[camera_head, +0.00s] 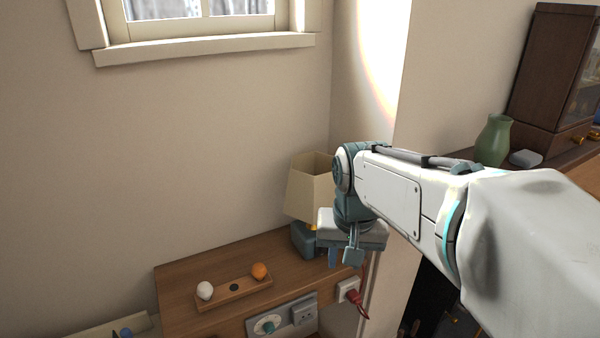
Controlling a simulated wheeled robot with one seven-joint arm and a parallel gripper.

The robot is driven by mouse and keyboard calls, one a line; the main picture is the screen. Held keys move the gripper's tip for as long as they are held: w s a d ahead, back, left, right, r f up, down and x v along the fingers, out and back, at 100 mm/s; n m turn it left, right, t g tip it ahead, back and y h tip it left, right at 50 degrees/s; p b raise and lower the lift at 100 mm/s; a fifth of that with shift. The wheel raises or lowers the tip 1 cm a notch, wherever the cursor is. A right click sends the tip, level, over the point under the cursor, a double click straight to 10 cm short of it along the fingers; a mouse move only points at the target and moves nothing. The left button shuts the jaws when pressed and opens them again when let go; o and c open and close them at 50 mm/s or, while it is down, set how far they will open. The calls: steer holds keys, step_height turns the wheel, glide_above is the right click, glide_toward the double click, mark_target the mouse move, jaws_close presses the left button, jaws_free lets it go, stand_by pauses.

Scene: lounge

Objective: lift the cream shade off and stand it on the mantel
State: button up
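The cream shade (309,188) sits upright on a lamp by the corner, above a wooden desk. The lamp's blue-teal base (303,241) stands on the desk, with a bit of yellow showing just under the shade. My gripper (344,256) points down just to the right of the lamp, and my arm hides the shade's right side. Its fingers show small and partly overlapped, so the gap between them is unclear. I see nothing held in them. The mantel (556,162) is the brown wooden shelf at the right, partly behind my arm.
A green vase (493,141), a small white object (525,158) and a dark glazed cabinet (553,75) stand on the mantel. The desk (180,272) holds a wooden tray (234,294) with a white ball and an orange ball. A red plug (355,296) sits at its front right.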

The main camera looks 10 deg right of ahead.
steer(key=w+d+r+m+g+p, duration=0.1)
steer(key=w+r+m+p, duration=0.15)
steer(key=w+r, duration=0.4)
steer(key=w+d+r+m+g+p, duration=0.1)
steer(key=w+r+m, duration=0.2)
steer(key=w, duration=0.6)
steer(key=m+g+p, duration=0.2)
steer(key=m+p, duration=0.2)
steer(key=m, duration=0.2)
glide_above(325, 190)
steer(key=w, duration=0.1)
steer(key=shift+h, duration=0.3)
steer(key=f, duration=0.6)
steer(key=shift+d+f, duration=0.4)
steer(key=shift+s+a+f+p, duration=0.15)
steer(key=shift+f+p, duration=0.3)
steer(key=shift+f, duration=0.9)
steer(key=shift+s+a+f+p, duration=0.15)
steer(key=shift+f+p, duration=0.25)
steer(key=shift+f, duration=0.95)
steer(key=shift+c, duration=0.2)
jaws_close()
